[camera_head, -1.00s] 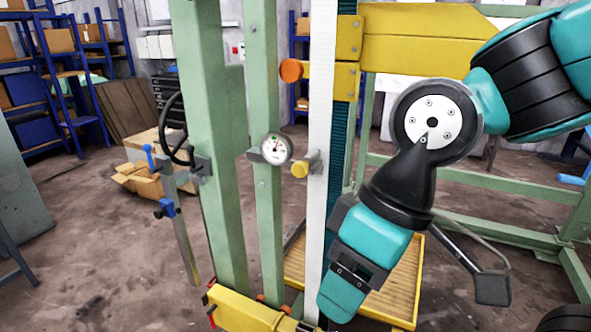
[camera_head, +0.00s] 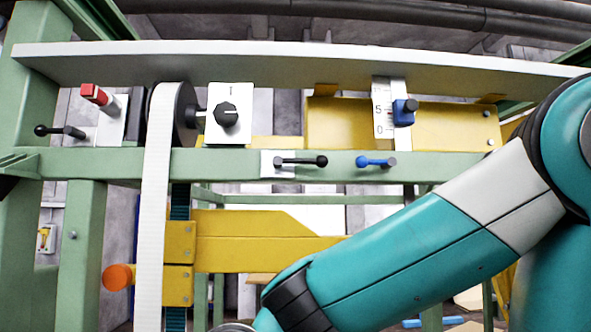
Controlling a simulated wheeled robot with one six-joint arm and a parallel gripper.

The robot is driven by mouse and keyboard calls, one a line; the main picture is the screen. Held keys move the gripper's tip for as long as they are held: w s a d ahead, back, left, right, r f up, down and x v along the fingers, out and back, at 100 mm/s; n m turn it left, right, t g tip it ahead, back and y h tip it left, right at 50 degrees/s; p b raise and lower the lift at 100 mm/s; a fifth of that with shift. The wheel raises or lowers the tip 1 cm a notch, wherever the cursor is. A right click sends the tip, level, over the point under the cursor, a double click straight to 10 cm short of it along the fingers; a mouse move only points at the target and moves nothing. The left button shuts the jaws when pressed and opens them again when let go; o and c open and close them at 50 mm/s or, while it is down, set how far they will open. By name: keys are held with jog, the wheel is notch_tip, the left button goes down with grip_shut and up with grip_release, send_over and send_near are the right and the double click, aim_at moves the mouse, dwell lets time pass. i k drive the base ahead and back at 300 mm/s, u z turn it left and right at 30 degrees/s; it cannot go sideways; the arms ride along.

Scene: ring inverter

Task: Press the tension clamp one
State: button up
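Several small handles sit on the green frame, and I cannot tell which is tension clamp one. A black lever with a round end (camera_head: 302,161) is on a white plate on the green crossbar (camera_head: 230,163). A blue lever (camera_head: 375,162) is to its right on the same bar. Another black ball-ended lever (camera_head: 60,131) and a red-tipped part (camera_head: 95,93) are at the left. My gripper is out of view below the picture.
A white belt (camera_head: 152,220) hangs at left near an orange knob (camera_head: 117,277). A long grey beam (camera_head: 270,66) spans the top.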

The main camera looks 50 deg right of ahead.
aim_at(321, 161)
jog(key=z, duration=0.9)
jog(key=k, duration=0.7)
jog(key=u, duration=1.05)
